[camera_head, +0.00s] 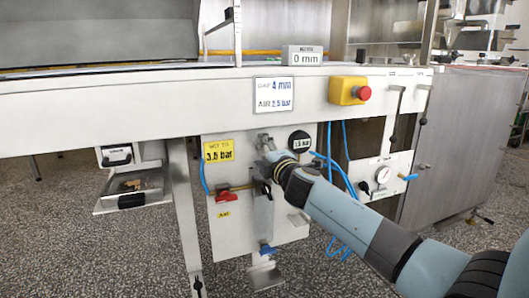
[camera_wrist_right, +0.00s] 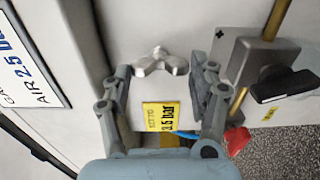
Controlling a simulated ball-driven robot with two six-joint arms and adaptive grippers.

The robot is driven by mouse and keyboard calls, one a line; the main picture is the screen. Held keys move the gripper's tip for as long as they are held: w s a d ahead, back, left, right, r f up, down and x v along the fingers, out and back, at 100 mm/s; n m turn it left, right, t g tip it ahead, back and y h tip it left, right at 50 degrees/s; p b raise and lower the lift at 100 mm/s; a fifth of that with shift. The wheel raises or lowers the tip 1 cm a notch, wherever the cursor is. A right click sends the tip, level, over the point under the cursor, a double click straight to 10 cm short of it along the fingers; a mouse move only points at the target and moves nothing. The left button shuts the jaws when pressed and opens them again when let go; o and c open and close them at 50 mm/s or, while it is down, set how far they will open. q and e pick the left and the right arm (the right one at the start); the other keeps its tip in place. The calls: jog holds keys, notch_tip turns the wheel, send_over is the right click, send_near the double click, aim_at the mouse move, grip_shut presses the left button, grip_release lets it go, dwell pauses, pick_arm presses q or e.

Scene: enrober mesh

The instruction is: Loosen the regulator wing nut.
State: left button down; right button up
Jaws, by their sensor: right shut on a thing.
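The wing nut (camera_wrist_right: 160,63) is a small silvery grey piece with two spread wings, on the pale regulator panel (camera_head: 222,238). In the right wrist view it sits between the fingertips of my right gripper (camera_wrist_right: 160,73), which is shut on it. In the head view my right gripper (camera_head: 266,147) reaches the upper part of the panel, and its fingers largely hide the wing nut. A yellow label reading 3.5 bar (camera_head: 218,151) is just left of the gripper; it also shows in the wrist view (camera_wrist_right: 160,116). My left gripper is not in view.
A red valve handle (camera_head: 229,196) and blue hoses (camera_head: 348,165) are nearby. A yellow box with a red button (camera_head: 348,91) and a 4 mm, 2.5 bar sign (camera_head: 273,95) are above.

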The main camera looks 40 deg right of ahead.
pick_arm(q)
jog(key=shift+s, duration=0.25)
pick_arm(e)
jog(key=shift+f, duration=0.1)
jog(key=o, duration=1.2)
jog(key=shift+s+a, duration=0.1)
jog(key=shift+s, duration=0.15)
jog(key=v, duration=1.1)
jog(key=shift+s, duration=0.25)
